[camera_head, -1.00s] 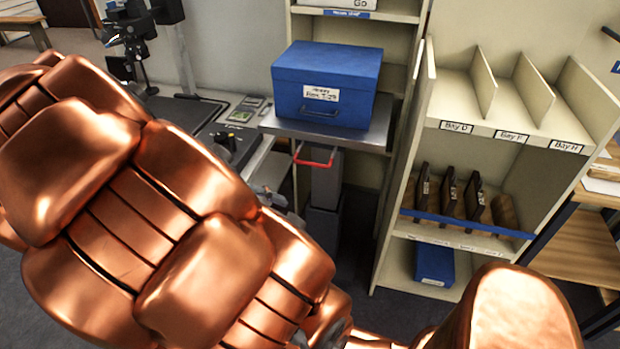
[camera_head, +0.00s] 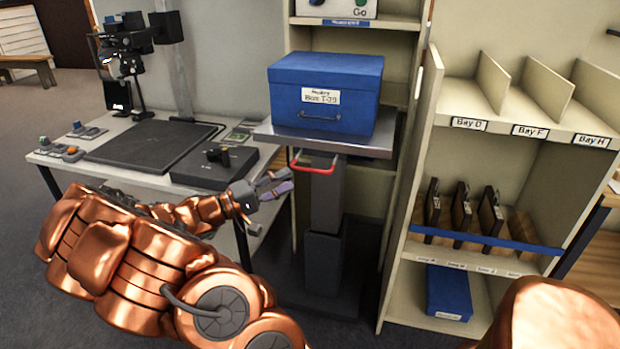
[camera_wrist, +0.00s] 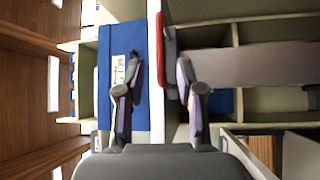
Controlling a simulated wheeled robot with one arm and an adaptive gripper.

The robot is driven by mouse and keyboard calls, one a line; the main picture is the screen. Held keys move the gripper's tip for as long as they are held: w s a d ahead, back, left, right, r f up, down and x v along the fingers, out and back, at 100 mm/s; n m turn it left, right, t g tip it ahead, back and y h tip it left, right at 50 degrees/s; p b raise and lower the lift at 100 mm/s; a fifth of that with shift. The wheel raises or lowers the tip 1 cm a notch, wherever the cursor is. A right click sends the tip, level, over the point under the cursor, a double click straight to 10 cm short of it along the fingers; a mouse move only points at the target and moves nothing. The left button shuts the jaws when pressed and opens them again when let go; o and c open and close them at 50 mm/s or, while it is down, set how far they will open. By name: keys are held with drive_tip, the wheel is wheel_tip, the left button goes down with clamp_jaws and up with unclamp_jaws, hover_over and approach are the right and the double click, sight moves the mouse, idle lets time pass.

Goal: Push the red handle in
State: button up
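The red handle (camera_head: 315,166) sticks out at the front edge, just under the grey platform (camera_head: 350,148) on a column. A blue box (camera_head: 325,88) labelled "Box T-29" sits on that platform. My gripper (camera_head: 278,184) is just left of the handle and slightly below it, with its fingers apart and nothing between them. In the wrist view, which is turned sideways, the red handle (camera_wrist: 166,50) shows beyond and between the two open fingers, nearer the right one. The blue box shows behind the left finger. I see no clear contact with the handle.
A desk (camera_head: 110,160) with a dark pad and a black device (camera_head: 215,165) stands at the left. A shelf unit (camera_head: 415,190) with bays stands close on the right, with a small blue box (camera_head: 449,290) low down. The platform's column (camera_head: 327,195) stands below the handle.

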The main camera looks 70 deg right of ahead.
sight(310, 170)
drive_tip(key=shift+b+x, duration=0.3)
drive_tip(key=shift+x, duration=3.5)
clamp_jaws()
